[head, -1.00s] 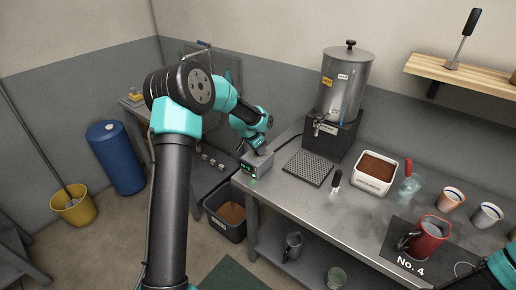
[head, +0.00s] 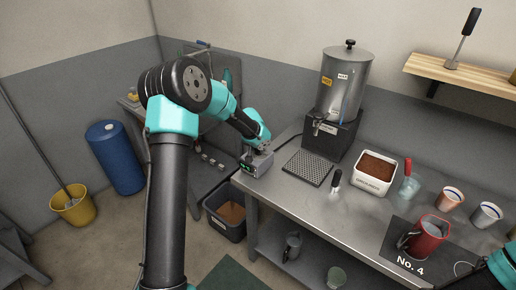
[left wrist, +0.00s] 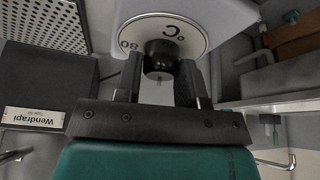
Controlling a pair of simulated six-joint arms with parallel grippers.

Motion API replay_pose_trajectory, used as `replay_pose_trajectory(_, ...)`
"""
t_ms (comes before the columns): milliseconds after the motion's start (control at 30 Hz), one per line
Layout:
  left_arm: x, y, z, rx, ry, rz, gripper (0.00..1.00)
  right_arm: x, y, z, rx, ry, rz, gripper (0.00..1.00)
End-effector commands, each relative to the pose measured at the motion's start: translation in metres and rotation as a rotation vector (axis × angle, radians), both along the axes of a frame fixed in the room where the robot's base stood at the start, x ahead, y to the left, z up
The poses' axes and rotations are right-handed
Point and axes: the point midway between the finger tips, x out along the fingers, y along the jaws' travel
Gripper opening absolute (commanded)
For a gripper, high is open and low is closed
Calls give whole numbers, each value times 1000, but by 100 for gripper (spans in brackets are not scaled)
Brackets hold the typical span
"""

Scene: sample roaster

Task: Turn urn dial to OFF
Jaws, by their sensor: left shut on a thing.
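The urn dial is a black knob (left wrist: 160,52) on a round white plate marked 80 and °C, in the left wrist view. My left gripper (left wrist: 161,72) has a finger on each side of the knob and is shut on it. In the head view the left gripper (head: 260,150) is over a small grey box (head: 257,166) with a green display, at the counter's left end; it hides the dial there. The steel urn (head: 344,85) stands on a dark base behind the drip tray. No OFF mark is readable. My right gripper is outside the views.
A perforated drip tray (head: 307,168) lies right of the grey box. A white container of brown grounds (head: 376,173), cups and a red pitcher (head: 427,237) stand farther right. A dark bin (head: 226,217) is on the floor below the counter's left end.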

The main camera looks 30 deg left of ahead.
Motion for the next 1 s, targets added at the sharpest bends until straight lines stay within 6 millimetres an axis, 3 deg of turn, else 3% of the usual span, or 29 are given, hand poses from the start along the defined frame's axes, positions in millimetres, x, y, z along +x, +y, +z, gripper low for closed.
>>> replay_pose_trajectory(567, 0, -1, 0, 1, 1, 322, 13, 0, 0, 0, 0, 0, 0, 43)
replay_pose_trajectory(1000, 1, -3, 0, 0, 1, 704, 13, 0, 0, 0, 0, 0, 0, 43)
